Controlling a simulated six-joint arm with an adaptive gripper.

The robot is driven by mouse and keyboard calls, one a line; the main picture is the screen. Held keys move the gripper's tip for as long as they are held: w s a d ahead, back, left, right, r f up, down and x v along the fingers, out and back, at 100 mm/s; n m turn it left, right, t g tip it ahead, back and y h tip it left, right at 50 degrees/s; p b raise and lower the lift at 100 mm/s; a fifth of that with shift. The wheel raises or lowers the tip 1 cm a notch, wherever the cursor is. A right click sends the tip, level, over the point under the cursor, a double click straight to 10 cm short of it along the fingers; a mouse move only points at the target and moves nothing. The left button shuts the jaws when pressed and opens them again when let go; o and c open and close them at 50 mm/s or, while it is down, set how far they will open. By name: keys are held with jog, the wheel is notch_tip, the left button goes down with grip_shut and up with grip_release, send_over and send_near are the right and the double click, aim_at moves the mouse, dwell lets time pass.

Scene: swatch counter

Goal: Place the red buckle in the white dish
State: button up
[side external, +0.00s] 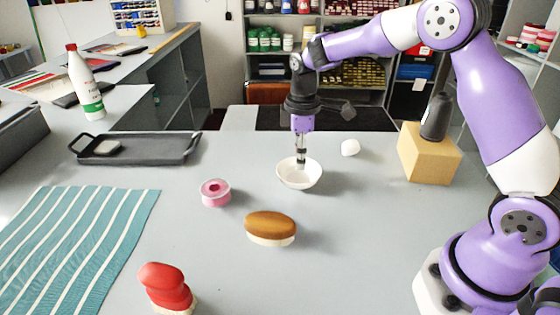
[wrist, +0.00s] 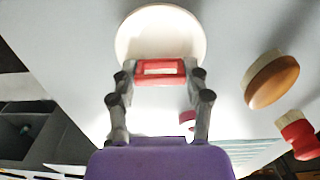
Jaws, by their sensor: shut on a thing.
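The red buckle (wrist: 160,68) is a small rectangular frame, held between the fingertips of my gripper (wrist: 160,80) in the wrist view. My gripper also shows in the side view (side external: 301,161), pointing down at the white dish (side external: 299,180). The white dish is a round, shallow bowl; in the wrist view it (wrist: 160,20) lies behind the buckle, which overlaps its near part. The fingertips are over the dish. I cannot tell whether the buckle touches it. The buckle is not clearly visible in the side view.
A pink roll (side external: 215,192) and a wooden-backed brush (side external: 270,225) stand in front of the dish. A small white lump (side external: 350,147) and a wooden block (side external: 428,158) are to the right. A red-handled object (side external: 166,283), striped cloth (side external: 75,245) and dark tray (side external: 165,148) are left.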

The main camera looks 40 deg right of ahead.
aim_at(299, 178)
jog(key=shift+f, duration=1.95)
jog(key=shift+f, duration=0.2)
jog(key=o, duration=0.5)
jog(key=shift+c, duration=0.2)
jog(key=shift+r, duration=0.15)
